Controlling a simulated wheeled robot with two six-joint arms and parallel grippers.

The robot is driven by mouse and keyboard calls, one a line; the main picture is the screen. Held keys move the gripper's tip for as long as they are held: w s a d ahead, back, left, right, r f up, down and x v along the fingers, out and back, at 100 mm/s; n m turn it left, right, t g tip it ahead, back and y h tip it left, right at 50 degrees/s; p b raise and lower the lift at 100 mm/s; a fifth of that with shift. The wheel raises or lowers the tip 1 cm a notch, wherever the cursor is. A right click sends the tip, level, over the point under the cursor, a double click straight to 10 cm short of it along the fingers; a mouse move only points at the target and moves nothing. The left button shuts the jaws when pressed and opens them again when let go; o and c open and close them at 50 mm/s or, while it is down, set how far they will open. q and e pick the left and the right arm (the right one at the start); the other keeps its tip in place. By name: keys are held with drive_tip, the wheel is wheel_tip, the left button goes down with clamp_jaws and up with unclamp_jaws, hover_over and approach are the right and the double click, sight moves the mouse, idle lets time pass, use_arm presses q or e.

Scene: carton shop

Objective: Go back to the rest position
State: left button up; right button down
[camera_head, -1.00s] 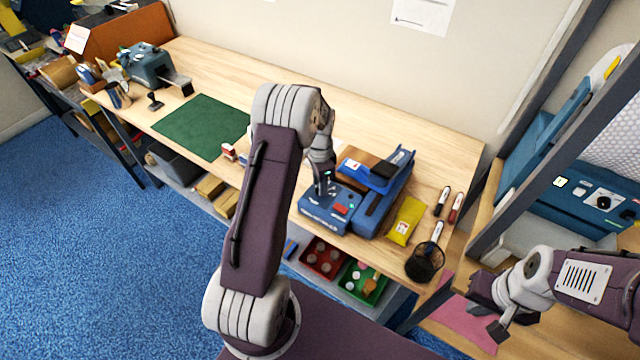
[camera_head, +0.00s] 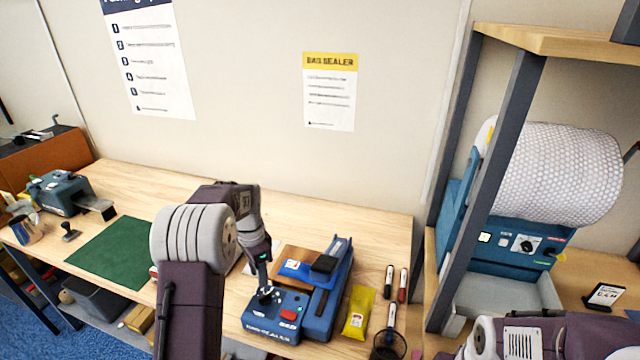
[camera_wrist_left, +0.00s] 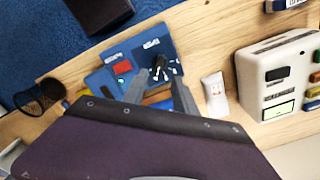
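My left arm rises from the bottom of the head view, and its gripper (camera_head: 264,285) points down at the control box of the blue bag sealer (camera_head: 318,310). In the left wrist view the two fingers of the left gripper (camera_wrist_left: 160,80) are apart, with the sealer's black knob (camera_wrist_left: 162,66) showing between or just beyond them. I cannot tell whether they touch it. Nothing is seen held. My right arm shows only in part at the bottom right of the head view; its gripper is out of the picture.
A green mat (camera_head: 112,252) lies left. A shelf post (camera_head: 490,190) and bubble-wrap roll (camera_head: 560,170) are at right.

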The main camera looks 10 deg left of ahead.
use_arm(q)
drive_tip(key=s+d+r, duration=0.4)
drive_tip(key=s+d, duration=0.3)
drive_tip(key=d, duration=0.2)
drive_tip(key=s+d+f+n, duration=0.1)
drive_tip(key=s+f+n, duration=0.2)
drive_tip(key=s+n, duration=0.1)
drive_tip(key=s+d+f+n+t, duration=0.1)
drive_tip(key=s+f+n, duration=0.2)
drive_tip(key=s, duration=0.4)
drive_tip(key=shift+s+n, duration=0.3)
drive_tip(key=shift+n, duration=0.5)
